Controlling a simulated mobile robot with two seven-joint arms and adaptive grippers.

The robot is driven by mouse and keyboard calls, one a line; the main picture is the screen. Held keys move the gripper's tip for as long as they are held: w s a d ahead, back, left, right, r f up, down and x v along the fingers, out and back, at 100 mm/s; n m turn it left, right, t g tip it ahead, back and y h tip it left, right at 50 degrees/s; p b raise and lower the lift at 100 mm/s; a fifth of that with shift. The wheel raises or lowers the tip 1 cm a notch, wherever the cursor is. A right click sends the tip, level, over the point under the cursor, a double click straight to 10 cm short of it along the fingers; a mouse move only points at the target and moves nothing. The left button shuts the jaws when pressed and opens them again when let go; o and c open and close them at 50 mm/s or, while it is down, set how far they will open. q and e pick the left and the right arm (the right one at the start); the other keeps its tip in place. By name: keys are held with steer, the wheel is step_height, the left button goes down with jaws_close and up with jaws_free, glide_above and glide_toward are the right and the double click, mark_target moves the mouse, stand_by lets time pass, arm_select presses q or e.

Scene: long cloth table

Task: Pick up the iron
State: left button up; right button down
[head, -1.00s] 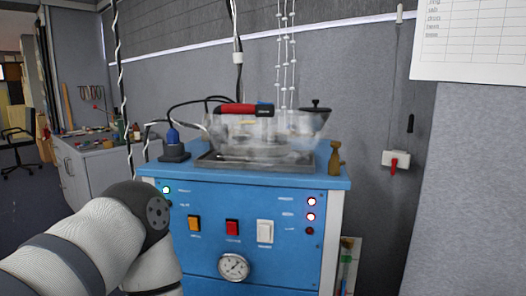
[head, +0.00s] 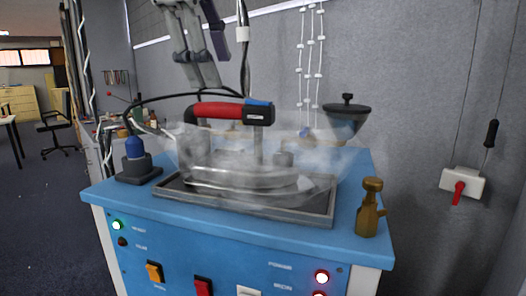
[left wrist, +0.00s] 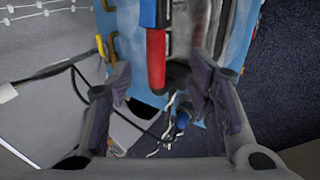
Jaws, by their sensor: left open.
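The iron has a red handle (head: 215,111) with a blue-and-black end and a hazy, see-through body with a metal soleplate. It rests on a dark tray (head: 318,218) on the blue cabinet (head: 110,197). My left gripper (head: 203,72) is open and empty above the handle, fingers pointing down, apart from it in the head view. In the left wrist view, the red handle (left wrist: 156,58) shows between the open fingers of my left gripper (left wrist: 161,78). My right gripper is in neither view.
A blue-topped device (head: 136,165) stands left of the tray, a brass bottle-like piece (head: 369,207) at the front right corner, and a dark funnel-like pot (head: 346,117) behind. Black cables (head: 150,97) run behind the handle. The wall closes off the back.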

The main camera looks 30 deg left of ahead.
mark_target(232, 104)
arm_select(q)
steer(key=x, duration=1.1)
steer(key=shift+w+d+r, duration=0.15)
steer(key=shift+w, duration=0.05)
jaws_close()
steer(key=shift+r, duration=0.2)
